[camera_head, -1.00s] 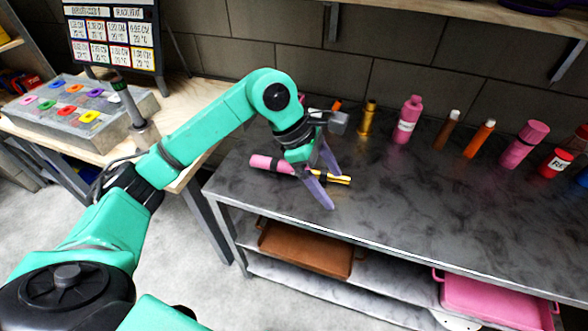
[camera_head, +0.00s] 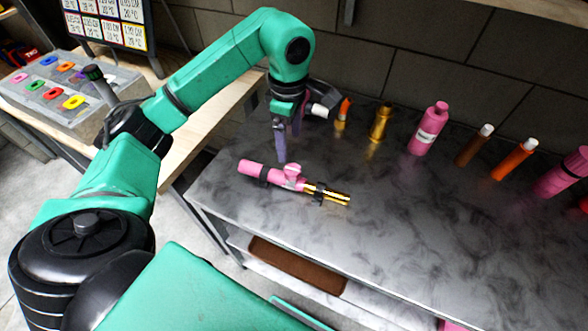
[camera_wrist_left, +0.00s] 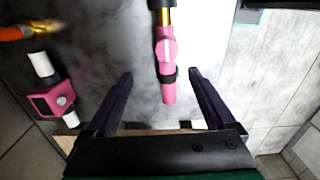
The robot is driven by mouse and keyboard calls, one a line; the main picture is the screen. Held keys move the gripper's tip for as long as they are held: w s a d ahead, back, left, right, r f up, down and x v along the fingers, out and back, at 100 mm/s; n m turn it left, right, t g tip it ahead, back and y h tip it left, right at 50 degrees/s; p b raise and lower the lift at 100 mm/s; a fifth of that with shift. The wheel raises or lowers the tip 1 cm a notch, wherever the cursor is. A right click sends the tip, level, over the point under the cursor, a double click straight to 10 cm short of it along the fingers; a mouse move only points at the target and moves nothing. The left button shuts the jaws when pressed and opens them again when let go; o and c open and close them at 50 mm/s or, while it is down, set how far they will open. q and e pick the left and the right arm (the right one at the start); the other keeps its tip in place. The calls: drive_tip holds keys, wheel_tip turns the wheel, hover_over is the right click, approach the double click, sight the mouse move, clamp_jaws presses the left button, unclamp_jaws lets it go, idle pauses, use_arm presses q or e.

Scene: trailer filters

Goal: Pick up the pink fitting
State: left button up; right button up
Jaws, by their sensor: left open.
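A pink fitting (camera_head: 290,174) with black bands and a small pink knob lies on the dark marbled bench, joined to a gold double tube (camera_head: 326,194). In the left wrist view, the pink fitting (camera_wrist_left: 167,60) shows beyond and between the fingers, nearer the right one. My left gripper (camera_head: 288,143) is open and empty, its fingers pointing down just behind the fitting in the head view. A second pink piece (camera_wrist_left: 50,101), squarish with white ends, lies left of the fingers in the wrist view; in the head view the gripper mostly hides that area. My right gripper is out of view.
Pink (camera_head: 428,130), gold (camera_head: 380,124), brown (camera_head: 474,146) and orange (camera_head: 512,160) cylinders stand along the back of the bench by the wall. A brown tray (camera_head: 295,266) sits on the shelf below. The bench's front right is clear.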

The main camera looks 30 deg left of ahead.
sight(289, 168)
use_arm(q)
drive_tip(key=f, duration=0.2)
drive_tip(key=s+f+p, duration=0.1)
drive_tip(key=f, duration=0.2)
drive_tip(key=shift+s+f+p, duration=0.25)
drive_tip(key=shift+f+p, duration=0.05)
drive_tip(key=shift+f, duration=0.1)
drive_tip(key=f+p, duration=0.1)
drive_tip(key=f, duration=0.1)
drive_tip(key=f+p, duration=0.1)
drive_tip(key=f, duration=0.2)
drive_tip(key=shift+d+f, duration=0.2)
drive_tip(key=shift+f, duration=0.55)
drive_tip(key=shift+w, duration=0.1)
clamp_jaws()
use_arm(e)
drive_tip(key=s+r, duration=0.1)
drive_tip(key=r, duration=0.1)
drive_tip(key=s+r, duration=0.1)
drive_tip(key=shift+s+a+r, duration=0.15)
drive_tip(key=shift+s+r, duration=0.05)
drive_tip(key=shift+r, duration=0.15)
